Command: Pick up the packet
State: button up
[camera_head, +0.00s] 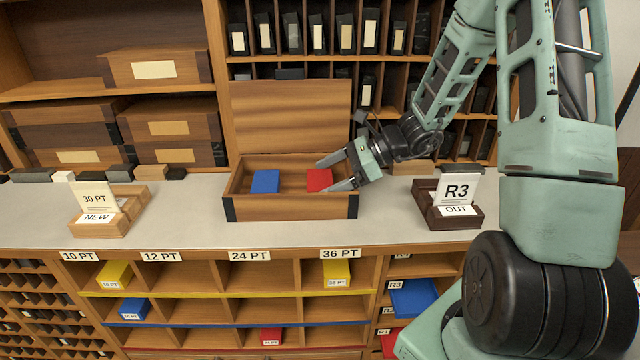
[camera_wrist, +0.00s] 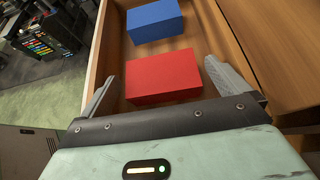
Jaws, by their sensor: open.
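A red packet (camera_head: 319,180) and a blue packet (camera_head: 265,181) lie apart inside an open wooden box (camera_head: 290,207) on the counter. The box's lid (camera_head: 290,115) stands raised at the back. My gripper (camera_head: 338,172) is at the right part of the box, with its fingers open on either side of the red packet. The blue packet (camera_wrist: 154,20) lies farther on in the box.
A holder with a "30 PT NEW" card (camera_head: 95,205) stands left on the counter (camera_head: 180,215). A dark holder with an "R3 OUT" card (camera_head: 455,195) stands right. Below are labelled shelves (camera_head: 240,275) with yellow, blue and red packets. Pigeonholes are behind.

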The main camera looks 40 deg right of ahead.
aim_at(330, 179)
jog(key=c, duration=1.4)
jog(key=shift+r, duration=0.1)
jog(key=shift+r+b, duration=1.2)
jog(key=shift+r, duration=3.75)
